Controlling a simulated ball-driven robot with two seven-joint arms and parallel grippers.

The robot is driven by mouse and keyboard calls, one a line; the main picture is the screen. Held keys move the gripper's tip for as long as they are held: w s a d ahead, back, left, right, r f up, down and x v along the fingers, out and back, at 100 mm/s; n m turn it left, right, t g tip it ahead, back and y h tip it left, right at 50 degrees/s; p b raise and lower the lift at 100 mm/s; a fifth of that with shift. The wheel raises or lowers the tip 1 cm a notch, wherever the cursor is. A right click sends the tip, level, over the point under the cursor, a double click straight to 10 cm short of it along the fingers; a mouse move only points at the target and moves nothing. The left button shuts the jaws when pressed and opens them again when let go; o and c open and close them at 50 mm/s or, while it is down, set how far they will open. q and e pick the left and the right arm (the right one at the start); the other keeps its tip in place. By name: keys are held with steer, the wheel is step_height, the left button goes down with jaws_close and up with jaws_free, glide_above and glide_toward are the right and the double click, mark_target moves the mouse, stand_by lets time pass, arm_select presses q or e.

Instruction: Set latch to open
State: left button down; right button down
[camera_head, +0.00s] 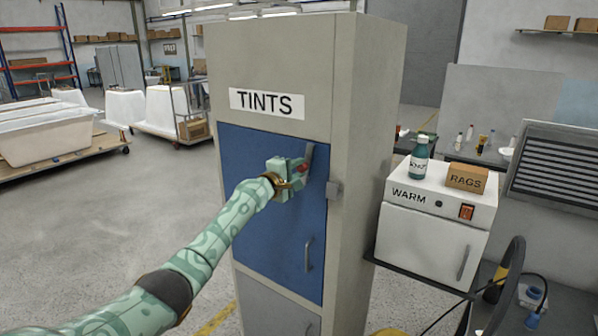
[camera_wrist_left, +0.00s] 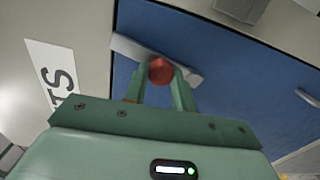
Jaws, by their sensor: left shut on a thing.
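The latch (camera_head: 309,154) is a grey bar on the upper part of the blue cabinet door (camera_head: 256,200), under the TINTS label. In the head view the bar stands nearly upright. In the wrist view the latch bar (camera_wrist_left: 130,47) runs slantwise beyond the fingers, with a red knob (camera_wrist_left: 160,70) on it. My left gripper (camera_head: 299,170) is at the door, its two fingers on either side of the red knob and shut on it. The fingers hide part of the bar. The blue door lies flat in the cabinet front. My right gripper is not in view.
The door handle (camera_head: 308,254) is below the latch. A grey block (camera_head: 334,190) sits on the cabinet's right edge. To the right, a white WARM cabinet (camera_head: 426,237) carries a teal bottle (camera_head: 419,160) and a RAGS box (camera_head: 467,178). Floor at left is open.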

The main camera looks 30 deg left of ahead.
arm_select(q)
steer(key=shift+a, duration=0.1)
stand_by(0.3)
steer(key=c, duration=1.4)
jaws_free()
steer(key=shift+c, duration=0.2)
steer(key=s+a+p, duration=0.1)
steer(key=s+p, duration=0.4)
steer(key=s, duration=1.1)
steer(key=shift+a, duration=0.15)
